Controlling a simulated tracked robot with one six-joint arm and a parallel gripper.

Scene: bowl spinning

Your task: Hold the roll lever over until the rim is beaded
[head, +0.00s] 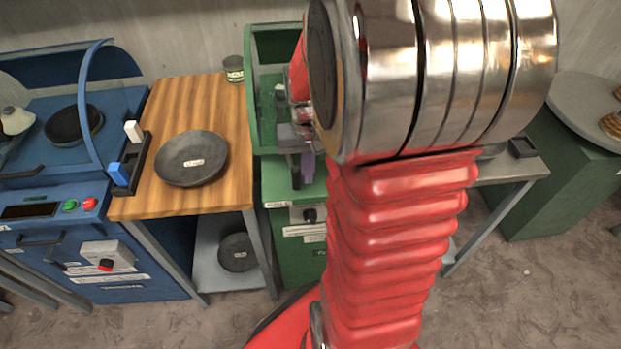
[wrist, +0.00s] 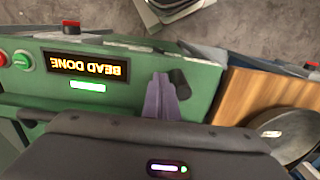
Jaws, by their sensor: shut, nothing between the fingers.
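The green machine (head: 277,200) stands behind my arm, which hides much of it. In the wrist view its front panel (wrist: 205,90) appears upside down, with a lit display (wrist: 85,67) reading "BEAD DONE". The roll lever's black handle (wrist: 179,82) sticks up beside the display; a dark handle (head: 296,179) also shows in the head view. My gripper's purple fingers (wrist: 160,97) are shut with nothing between them. They are right beside the handle, seemingly against its side; firm contact cannot be told. The fingers (head: 307,164) also show in the head view. The bowl in the machine is hidden.
A wooden table (head: 160,110) to the left holds a dark labelled bowl (head: 190,157), a can (head: 233,69) and a small rack (head: 128,170). A blue machine (head: 90,235) stands further left. A round grey table (head: 580,100) is at right.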

